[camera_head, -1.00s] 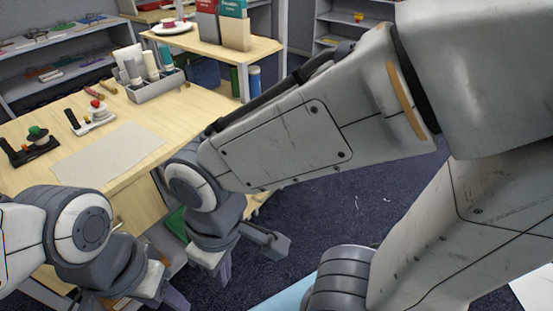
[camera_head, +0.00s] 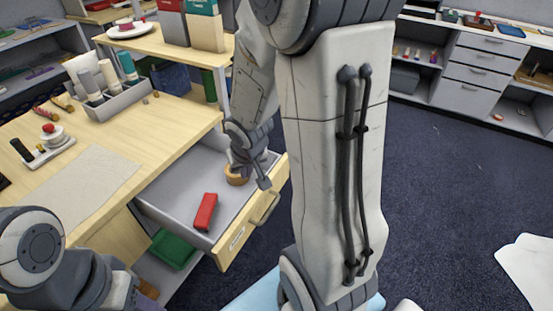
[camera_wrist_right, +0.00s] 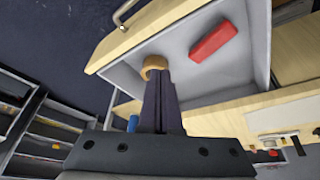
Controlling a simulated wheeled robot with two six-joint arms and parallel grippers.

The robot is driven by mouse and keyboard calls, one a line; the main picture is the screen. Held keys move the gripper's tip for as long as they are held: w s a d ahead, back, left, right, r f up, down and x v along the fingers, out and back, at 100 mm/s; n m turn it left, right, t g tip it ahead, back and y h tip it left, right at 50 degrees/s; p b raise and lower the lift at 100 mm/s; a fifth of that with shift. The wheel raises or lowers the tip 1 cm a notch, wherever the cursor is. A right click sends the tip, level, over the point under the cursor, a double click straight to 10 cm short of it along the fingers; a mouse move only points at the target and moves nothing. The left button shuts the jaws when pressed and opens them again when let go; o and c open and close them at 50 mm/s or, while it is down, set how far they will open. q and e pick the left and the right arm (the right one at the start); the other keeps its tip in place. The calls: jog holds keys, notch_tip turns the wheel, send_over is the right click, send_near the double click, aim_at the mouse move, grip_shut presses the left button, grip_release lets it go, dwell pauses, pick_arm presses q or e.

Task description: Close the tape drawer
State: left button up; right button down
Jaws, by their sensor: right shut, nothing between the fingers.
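The tape drawer (camera_head: 187,211) is pulled out from under the wooden table, with its wooden front (camera_head: 235,238) and metal handle (camera_head: 264,208) toward the open floor. A red block (camera_head: 206,211) and a tan tape roll (camera_head: 237,179) lie inside. In the right wrist view, the drawer (camera_wrist_right: 184,86) holds the red block (camera_wrist_right: 212,41) and the roll (camera_wrist_right: 154,63). My right gripper (camera_wrist_right: 158,76) is shut and empty, its tips at the roll; I cannot tell whether they touch it. My left gripper (camera_head: 126,291) is partly cut off at the bottom left.
The tabletop bears a pale sheet (camera_head: 82,184), a tape dispenser (camera_head: 43,153) and a grey caddy (camera_head: 110,103) with bottles. A green bin (camera_head: 172,249) sits below the drawer. Dark carpet (camera_head: 440,170) lies open at right; cabinets (camera_head: 470,75) stand behind it.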

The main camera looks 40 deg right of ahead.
jog(key=s+d+f+m+t, duration=0.1)
jog(key=s+d+f+m, duration=0.15)
jog(key=d, duration=0.35)
jog(key=s+d+f+m+t, duration=0.1)
jog(key=d+f+m, duration=0.2)
jog(key=d, duration=0.4)
jog(key=s+d+f+m+t, duration=0.1)
jog(key=s+d+f+m, duration=0.15)
jog(key=d, duration=0.35)
jog(key=w+f+b, duration=0.2)
jog(key=w+f, duration=0.5)
jog(key=w, duration=0.2)
jog(key=shift+w+d+f+m+h, duration=0.2)
jog(key=shift+d+f+m+h, duration=0.1)
jog(key=shift+f+m, duration=0.1)
jog(key=shift+w, duration=0.1)
